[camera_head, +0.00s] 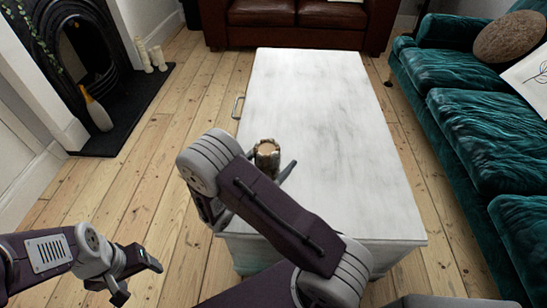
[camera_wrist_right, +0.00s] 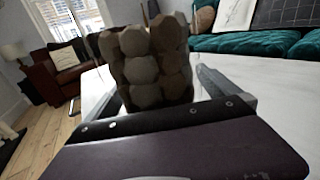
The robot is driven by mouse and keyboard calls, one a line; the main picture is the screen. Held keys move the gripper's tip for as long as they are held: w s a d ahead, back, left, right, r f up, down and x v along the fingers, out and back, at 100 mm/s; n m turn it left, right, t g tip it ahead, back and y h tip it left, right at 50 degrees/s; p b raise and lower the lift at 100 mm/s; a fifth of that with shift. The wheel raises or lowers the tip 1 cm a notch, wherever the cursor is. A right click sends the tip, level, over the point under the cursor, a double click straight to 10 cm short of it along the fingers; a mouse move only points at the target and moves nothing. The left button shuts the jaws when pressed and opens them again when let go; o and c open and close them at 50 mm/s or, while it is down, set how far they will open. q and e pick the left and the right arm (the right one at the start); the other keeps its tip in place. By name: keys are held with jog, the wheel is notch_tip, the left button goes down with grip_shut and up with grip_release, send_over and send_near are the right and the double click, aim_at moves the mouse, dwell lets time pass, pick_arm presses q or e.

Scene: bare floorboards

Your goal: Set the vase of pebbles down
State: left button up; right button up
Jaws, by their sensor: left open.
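The vase of pebbles (camera_head: 267,157) is a small brown, knobbly vessel, upright near the left edge of the white marbled table (camera_head: 325,110). It fills the middle of the right wrist view (camera_wrist_right: 145,65), between the fingers of my right gripper (camera_wrist_right: 160,90). Whether the fingers press on it or stand a little apart is not clear. Its base is hidden by my right arm and the gripper body, so I cannot tell if it touches the tabletop. My left gripper (camera_head: 137,277) is open and empty, low over the floorboards at the left.
The tabletop is clear beyond and to the right of the vase. A metal handle (camera_head: 237,107) sticks out from the table's left side. A green sofa (camera_head: 470,110) stands at the right and a brown leather sofa (camera_head: 300,22) behind. A fireplace (camera_head: 80,45) is at the left.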

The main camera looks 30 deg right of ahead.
jog(key=shift+r, duration=0.1)
jog(key=p+v, duration=0.4)
jog(key=v, duration=0.8)
